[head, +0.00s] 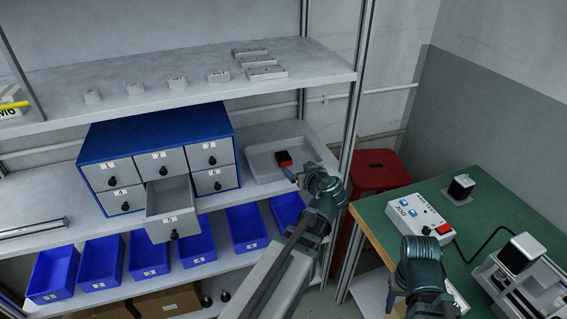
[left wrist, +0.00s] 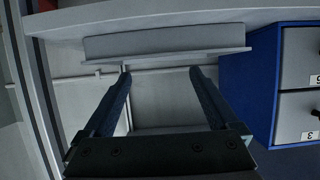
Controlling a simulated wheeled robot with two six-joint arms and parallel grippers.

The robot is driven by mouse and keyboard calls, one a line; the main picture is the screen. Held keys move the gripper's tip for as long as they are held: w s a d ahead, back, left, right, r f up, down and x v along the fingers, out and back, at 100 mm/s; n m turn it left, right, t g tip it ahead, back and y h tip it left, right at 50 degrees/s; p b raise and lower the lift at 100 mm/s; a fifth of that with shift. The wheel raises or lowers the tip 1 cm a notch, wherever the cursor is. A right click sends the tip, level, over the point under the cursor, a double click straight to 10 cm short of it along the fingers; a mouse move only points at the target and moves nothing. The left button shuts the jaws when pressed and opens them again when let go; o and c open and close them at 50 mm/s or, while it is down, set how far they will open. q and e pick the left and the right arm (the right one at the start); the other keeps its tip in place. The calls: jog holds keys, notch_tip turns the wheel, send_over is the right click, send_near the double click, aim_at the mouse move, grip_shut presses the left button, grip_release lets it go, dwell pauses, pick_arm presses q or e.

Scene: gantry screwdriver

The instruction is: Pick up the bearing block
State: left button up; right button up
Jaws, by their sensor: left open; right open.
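Several small light-grey rounded blocks (head: 177,82) stand in a row on the upper shelf. Flat rectangular grey blocks (head: 258,62) lie to their right. I cannot tell by sight which one is the bearing block. My left gripper (head: 291,173) is open at the front of a grey tray (head: 262,169) on the middle shelf. In the left wrist view its fingers (left wrist: 163,75) are spread with nothing between them, and the tray (left wrist: 165,43) shows edge-on beyond the tips. A black and red piece (head: 283,158) shows at the tray. My right gripper (head: 394,292) is open, mostly hidden by its arm, by the green table.
A blue drawer cabinet (head: 157,130) stands left of the tray, with drawer 5 (head: 168,200) pulled out. Blue bins (head: 98,262) line the lower shelf. A red stool (head: 382,168) stands right of the rack. The green table (head: 492,212) carries a control box (head: 418,214).

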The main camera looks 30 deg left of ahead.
aim_at(284, 157)
pick_arm(q)
jog(key=b+x, duration=0.3)
jog(key=x, duration=0.5)
jog(key=shift+s, duration=0.1)
jog(key=shift+a+f, duration=0.1)
jog(key=shift+a, duration=0.1)
jog(key=x, duration=0.2)
jog(key=b+x, duration=0.1)
jog(key=x, duration=0.2)
jog(key=shift+a, duration=0.45)
jog(key=shift+r, duration=0.3)
grip_shut()
